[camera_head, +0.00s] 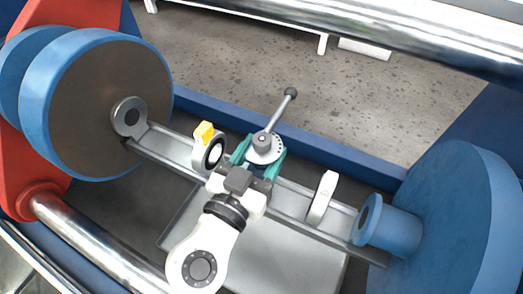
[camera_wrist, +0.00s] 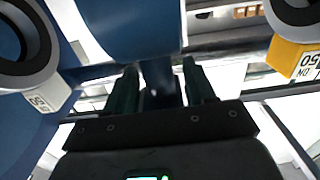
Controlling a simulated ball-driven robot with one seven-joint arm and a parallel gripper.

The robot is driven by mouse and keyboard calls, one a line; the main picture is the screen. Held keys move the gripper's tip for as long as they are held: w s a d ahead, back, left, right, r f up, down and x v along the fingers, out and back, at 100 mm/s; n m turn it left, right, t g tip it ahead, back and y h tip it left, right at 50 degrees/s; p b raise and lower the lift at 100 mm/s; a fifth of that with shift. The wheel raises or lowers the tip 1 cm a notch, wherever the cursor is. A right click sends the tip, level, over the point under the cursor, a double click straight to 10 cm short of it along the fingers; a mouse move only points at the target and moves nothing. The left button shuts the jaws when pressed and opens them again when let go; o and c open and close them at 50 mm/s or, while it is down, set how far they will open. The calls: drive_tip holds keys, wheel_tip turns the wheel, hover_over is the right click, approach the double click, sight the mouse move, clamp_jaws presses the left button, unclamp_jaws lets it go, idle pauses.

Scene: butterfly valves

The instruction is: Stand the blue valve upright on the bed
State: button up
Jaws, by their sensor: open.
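My gripper (camera_head: 260,160) is open, its teal fingers on either side of the blue valve's neck (camera_wrist: 160,82) at the middle of the bed (camera_head: 170,150). In the head view the valve shows a grey dial plate (camera_head: 266,149) and a lever (camera_head: 281,109) pointing up and away. The wrist view is upside down; the blue valve body (camera_wrist: 130,25) appears at its top, beyond the fingers. The valve looks upright. Its foot is hidden, so I cannot tell whether it touches the bed.
On the bed, a yellow-necked valve (camera_head: 205,131) stands left of my gripper and a white-necked one (camera_head: 322,198) right. Grey (camera_head: 129,116) and blue (camera_head: 390,228) end flanges flank the bed. A chrome bar (camera_head: 370,30) crosses behind; grey floor lies beyond.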

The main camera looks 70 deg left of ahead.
drive_tip(key=o, duration=0.6)
drive_tip(key=shift+c, duration=0.2)
drive_tip(key=shift+f, duration=0.2)
drive_tip(key=v, duration=1.1)
drive_tip(key=shift+r+b, duration=0.15)
drive_tip(key=shift+b, duration=0.15)
